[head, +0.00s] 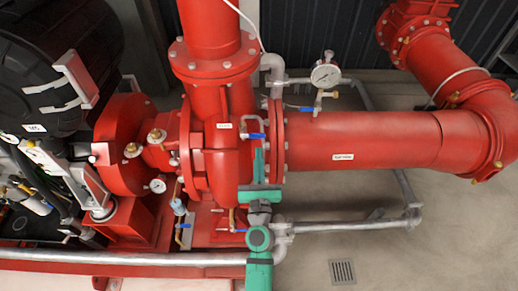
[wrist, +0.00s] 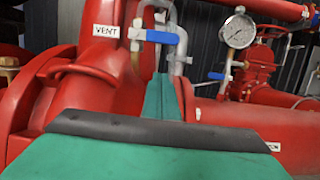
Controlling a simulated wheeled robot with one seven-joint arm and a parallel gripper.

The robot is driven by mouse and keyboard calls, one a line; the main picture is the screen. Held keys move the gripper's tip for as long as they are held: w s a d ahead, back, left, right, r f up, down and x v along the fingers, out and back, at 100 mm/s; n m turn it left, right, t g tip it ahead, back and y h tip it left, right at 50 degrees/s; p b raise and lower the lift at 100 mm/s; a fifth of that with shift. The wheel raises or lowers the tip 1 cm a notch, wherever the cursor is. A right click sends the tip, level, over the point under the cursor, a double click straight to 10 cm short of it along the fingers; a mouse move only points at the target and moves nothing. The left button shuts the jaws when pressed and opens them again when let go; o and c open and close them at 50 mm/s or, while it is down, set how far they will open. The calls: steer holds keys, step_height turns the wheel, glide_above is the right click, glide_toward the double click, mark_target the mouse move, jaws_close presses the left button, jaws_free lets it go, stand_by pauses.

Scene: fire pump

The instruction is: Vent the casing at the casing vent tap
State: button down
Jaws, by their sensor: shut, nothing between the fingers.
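The casing vent tap has a blue lever (head: 256,136), just right of a white label on the red pump casing (head: 222,165). In the wrist view the blue lever (wrist: 163,37) lies roughly level, pointing right from a metal valve body (wrist: 136,34), beside the label reading VENT (wrist: 105,30). My gripper (head: 258,153) is green, in front of the casing, its fingers pointing up toward the lever. In the wrist view my gripper's fingers (wrist: 162,80) are shut together and empty. Their tips appear just below the lever; I cannot tell whether they touch it.
A pressure gauge (head: 326,75) and its blue-handled valve (head: 306,109) stand to the right above the red suction pipe (head: 390,140). A grey pipe (head: 350,226) runs low at the right. Another blue lever (head: 232,230) is low on the pump. Open floor (head: 440,240) lies at the lower right.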

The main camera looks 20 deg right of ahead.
mark_target(253, 136)
steer(key=shift+w+r, duration=0.15)
steer(key=shift+r, duration=1.85)
